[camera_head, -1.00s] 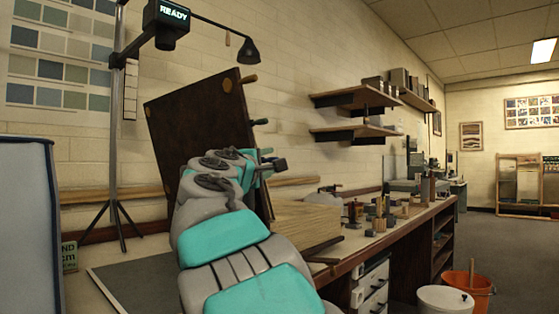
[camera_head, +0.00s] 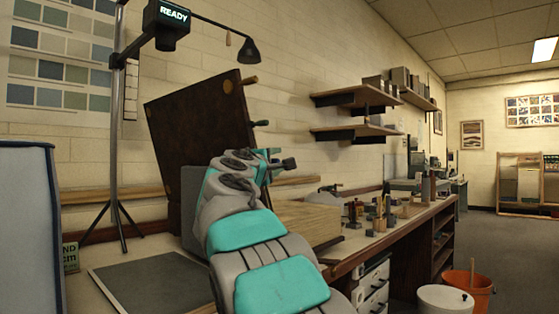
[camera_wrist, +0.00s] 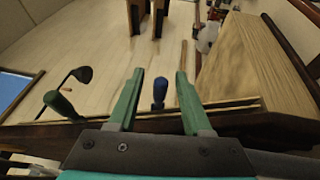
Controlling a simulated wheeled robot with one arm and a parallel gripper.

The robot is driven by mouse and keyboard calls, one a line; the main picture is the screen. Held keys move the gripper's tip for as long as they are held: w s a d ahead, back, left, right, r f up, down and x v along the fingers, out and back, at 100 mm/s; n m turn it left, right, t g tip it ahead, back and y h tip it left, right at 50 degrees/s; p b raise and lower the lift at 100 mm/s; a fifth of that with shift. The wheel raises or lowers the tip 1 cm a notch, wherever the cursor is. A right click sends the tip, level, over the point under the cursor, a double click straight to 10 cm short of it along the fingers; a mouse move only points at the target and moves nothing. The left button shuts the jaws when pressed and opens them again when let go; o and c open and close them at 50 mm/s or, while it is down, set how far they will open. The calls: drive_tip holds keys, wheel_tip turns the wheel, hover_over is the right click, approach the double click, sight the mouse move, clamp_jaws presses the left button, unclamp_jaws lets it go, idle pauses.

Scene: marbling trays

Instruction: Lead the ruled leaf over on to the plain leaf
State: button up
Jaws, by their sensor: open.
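A dark brown board (camera_head: 200,130) stands tilted on the bench in the head view, with pale discs on its face. I see no ruling on this face, and cannot tell which leaf it is. A wooden knob (camera_head: 249,79) and a green knob (camera_head: 261,123) stick out from its right edge. My gripper (camera_head: 286,163) is beside that edge, low down. The other leaf is not clearly visible.
A flat grey mat (camera_head: 150,287) lies at the bench's left. A lamp stand (camera_head: 114,120) rises behind. Bottles and small tools crowd the bench further right.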

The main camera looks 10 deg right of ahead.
drive_tip(key=shift+p+x, duration=0.3)
drive_tip(key=shift+x, duration=0.95)
drive_tip(key=shift+w, duration=0.1)
drive_tip(key=shift+c, duration=0.3)
clamp_jaws()
drive_tip(key=shift+f, duration=0.1)
idle(0.4)
